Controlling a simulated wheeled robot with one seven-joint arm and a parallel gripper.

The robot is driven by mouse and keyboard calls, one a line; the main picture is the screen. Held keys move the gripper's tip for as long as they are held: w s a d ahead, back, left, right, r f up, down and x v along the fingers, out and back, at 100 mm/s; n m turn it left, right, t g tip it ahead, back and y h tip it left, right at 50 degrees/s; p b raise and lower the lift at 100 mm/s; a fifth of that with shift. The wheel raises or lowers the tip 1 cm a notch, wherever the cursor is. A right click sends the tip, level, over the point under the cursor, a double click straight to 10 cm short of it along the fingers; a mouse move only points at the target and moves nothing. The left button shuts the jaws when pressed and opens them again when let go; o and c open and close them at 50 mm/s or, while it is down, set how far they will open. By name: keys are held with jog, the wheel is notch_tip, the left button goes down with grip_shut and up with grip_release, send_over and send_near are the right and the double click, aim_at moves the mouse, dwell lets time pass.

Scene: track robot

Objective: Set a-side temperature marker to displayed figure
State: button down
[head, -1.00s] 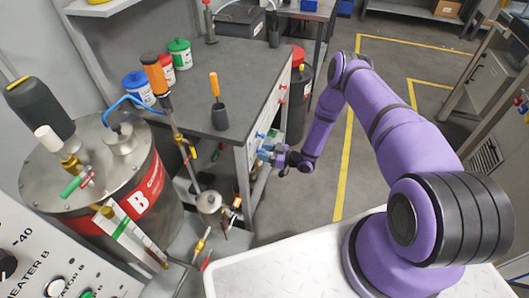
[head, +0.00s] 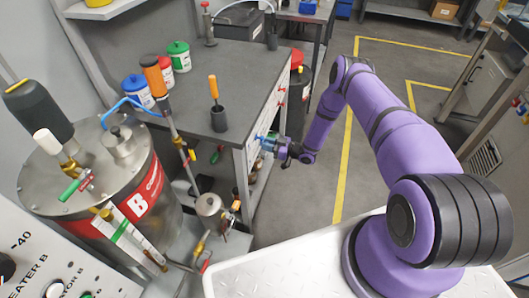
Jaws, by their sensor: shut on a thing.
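A white strip (head: 266,119) runs along the right-hand edge of the grey bench, with small red pieces (head: 281,89) towards its far end and blue pieces at its near end. My gripper (head: 268,143) is at the near end of this strip, shut on a small blue piece that is mostly hidden by the fingers. I cannot tell whether it is the a-side temperature marker, and no figures can be read on the strip. No displayed temperature figure is legible.
The grey bench (head: 237,70) carries several paint-like pots and an orange-handled tool (head: 213,89). A steel drum marked B (head: 140,207) and a heater B panel (head: 50,260) stand at left.

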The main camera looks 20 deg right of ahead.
jog(key=shift+w+d, duration=0.45)
jog(key=shift+w, duration=0.15)
jog(key=c, duration=1)
grip_release()
jog(key=v, duration=1)
jog(key=shift+s+d, duration=0.25)
jog(key=shift+d, duration=0.05)
